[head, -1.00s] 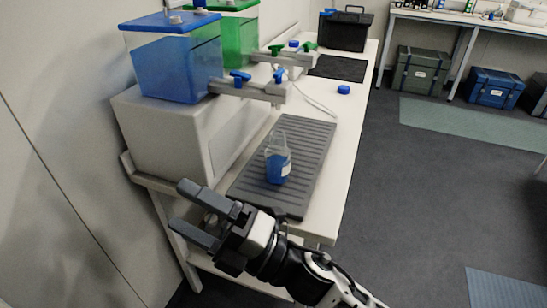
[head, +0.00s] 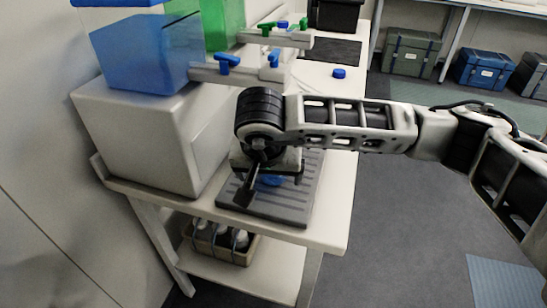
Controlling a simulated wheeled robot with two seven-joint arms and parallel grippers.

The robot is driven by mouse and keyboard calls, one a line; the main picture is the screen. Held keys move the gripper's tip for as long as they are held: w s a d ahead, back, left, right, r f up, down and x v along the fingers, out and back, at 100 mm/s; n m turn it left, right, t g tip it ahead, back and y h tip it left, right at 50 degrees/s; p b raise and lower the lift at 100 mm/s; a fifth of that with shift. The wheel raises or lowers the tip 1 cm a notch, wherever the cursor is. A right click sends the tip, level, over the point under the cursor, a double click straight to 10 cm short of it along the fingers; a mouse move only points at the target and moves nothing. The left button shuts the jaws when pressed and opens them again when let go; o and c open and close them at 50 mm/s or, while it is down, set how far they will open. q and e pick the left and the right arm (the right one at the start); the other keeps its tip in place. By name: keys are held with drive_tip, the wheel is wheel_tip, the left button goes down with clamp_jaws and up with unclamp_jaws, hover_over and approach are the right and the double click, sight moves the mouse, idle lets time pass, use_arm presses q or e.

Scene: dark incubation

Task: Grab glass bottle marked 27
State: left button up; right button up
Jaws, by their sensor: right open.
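A small glass bottle (head: 271,180) with blue content stands on the grey ribbed mat (head: 262,212) on the white bench. My left gripper is not in view.
A white box (head: 140,135) carries blue (head: 140,55) and green (head: 222,25) tanks with taps beside the mat. A blue cap (head: 339,72) lies further back. A crate with bottles (head: 222,243) is on the lower shelf.

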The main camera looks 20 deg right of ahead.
drive_tip(key=w+d, duration=0.1)
drive_tip(key=w, duration=0.1)
drive_tip(key=w+d+p, duration=0.1)
drive_tip(key=w, duration=0.1)
drive_tip(key=w+d, duration=0.1)
drive_tip(key=w, duration=0.2)
drive_tip(key=shift+w+f+p, duration=0.1)
drive_tip(key=shift+w+p, duration=0.2)
drive_tip(key=shift+w+d+f, duration=0.1)
drive_tip(key=shift+w+f, duration=0.05)
drive_tip(key=shift+f, duration=0.35)
drive_tip(key=shift+c, duration=0.4)
drive_tip(key=shift+r, duration=0.1)
drive_tip(key=c, duration=1.2)
drive_tip(key=shift+c, duration=0.2)
